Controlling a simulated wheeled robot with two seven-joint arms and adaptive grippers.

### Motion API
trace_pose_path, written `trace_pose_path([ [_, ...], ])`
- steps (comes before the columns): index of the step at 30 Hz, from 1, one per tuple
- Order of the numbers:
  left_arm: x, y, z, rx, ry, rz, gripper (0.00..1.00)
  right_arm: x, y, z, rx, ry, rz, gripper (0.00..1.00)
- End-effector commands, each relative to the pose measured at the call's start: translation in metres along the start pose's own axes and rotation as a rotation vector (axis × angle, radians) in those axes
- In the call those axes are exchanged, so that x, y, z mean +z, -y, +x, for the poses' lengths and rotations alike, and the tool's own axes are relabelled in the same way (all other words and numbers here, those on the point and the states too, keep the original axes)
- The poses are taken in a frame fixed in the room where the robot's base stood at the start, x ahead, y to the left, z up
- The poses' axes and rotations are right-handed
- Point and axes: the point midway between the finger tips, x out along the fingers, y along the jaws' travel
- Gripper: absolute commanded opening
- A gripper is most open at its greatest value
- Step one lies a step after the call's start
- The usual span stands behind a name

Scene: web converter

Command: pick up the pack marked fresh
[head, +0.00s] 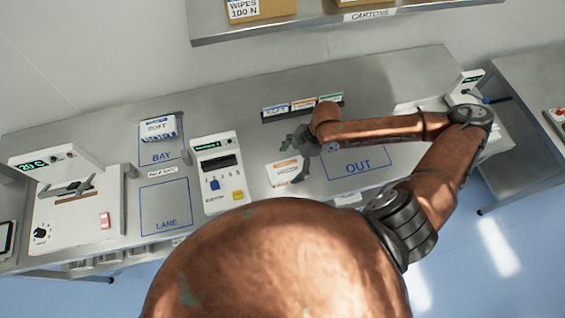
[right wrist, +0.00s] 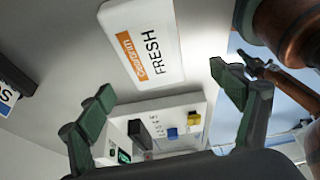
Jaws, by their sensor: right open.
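The pack marked FRESH (right wrist: 158,40) is a white, flat, rounded pack with an orange label patch. In the right wrist view it lies on the grey bench top beyond the fingertips, toward the top. In the head view a white pack with orange print (head: 283,172) lies left of the OUT outline, partly covered by my right gripper (head: 298,155). In the right wrist view my right gripper (right wrist: 163,82) has its two green fingers spread wide, with nothing between them. The pack appears apart from both fingers. My left gripper is not in view.
A control box (head: 219,172) with blue and yellow buttons stands left of the pack. A holder with several upright cards (head: 301,106) is behind it. Another pack (head: 158,129) lies in the BAY outline. The LANE (head: 165,207) and OUT (head: 357,163) outlines look mostly clear.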

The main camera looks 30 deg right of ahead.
Motion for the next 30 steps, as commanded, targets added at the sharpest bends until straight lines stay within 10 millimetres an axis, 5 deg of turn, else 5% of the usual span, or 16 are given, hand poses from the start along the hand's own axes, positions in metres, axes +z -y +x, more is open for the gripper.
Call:
trace_pose_path([
  [5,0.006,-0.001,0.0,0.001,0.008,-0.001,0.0,0.011,-0.003,-0.008,-0.011,0.015,0.01,0.85],
  [21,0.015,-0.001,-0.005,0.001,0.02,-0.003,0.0,0.021,-0.003,0.056,-0.012,0.015,0.011,0.85],
  [30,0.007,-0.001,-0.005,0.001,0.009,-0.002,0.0,0.022,-0.003,0.066,-0.01,0.016,0.011,0.85],
])
